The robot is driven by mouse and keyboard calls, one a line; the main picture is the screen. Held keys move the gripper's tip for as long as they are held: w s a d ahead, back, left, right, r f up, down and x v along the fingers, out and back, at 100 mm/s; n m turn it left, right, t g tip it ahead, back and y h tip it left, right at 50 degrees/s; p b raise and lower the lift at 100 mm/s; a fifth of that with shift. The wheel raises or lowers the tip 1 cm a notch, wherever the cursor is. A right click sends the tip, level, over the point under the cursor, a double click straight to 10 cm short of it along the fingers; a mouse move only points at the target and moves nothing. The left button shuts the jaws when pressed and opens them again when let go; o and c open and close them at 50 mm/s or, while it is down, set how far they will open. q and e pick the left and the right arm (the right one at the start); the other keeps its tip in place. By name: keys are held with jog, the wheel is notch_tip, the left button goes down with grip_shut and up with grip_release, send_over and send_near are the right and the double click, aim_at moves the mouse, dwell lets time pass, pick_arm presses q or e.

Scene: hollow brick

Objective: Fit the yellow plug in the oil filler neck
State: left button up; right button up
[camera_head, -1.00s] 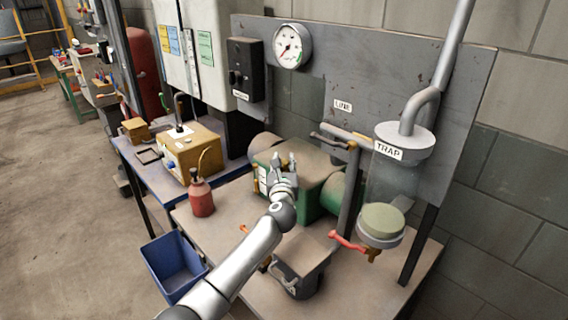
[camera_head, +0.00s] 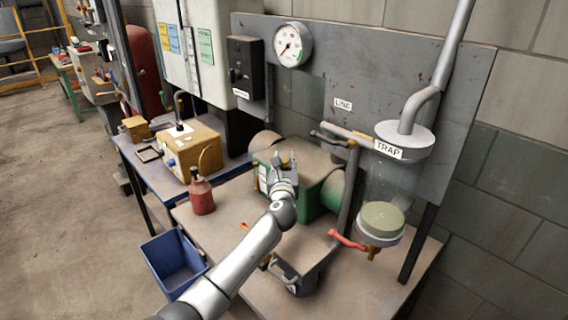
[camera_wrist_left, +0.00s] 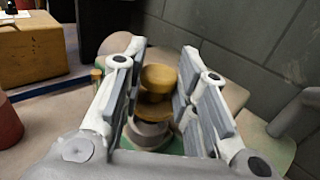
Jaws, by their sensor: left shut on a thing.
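The yellow plug (camera_wrist_left: 158,78) shows in the left wrist view between the fingers of my left gripper (camera_wrist_left: 158,88). My left gripper is shut on it, and the plug looks upright. Directly below the plug is a grey round collar, the oil filler neck (camera_wrist_left: 148,134), on a green surface. The plug overlaps the collar in this view, and I cannot tell how deep it sits. In the head view my left gripper (camera_head: 284,164) is over the green machine housing (camera_head: 313,180); the plug and neck are not clear there. My right gripper is not in view.
A red oil can (camera_head: 201,194) stands left of the housing. A yellow box (camera_head: 190,150) sits on the blue table. A vertical pipe with a lever (camera_head: 348,190) and the trap bowl (camera_head: 381,222) are to the right. A blue bin (camera_head: 174,263) is below left.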

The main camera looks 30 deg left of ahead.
pick_arm(q)
jog(key=shift+f+b, duration=0.85)
jog(key=shift+f, duration=0.3)
jog(key=o, duration=1)
jog(key=shift+s, duration=0.15)
jog(key=v, duration=1.1)
jog(key=shift+s+d, duration=0.2)
jog(key=shift+s, duration=0.15)
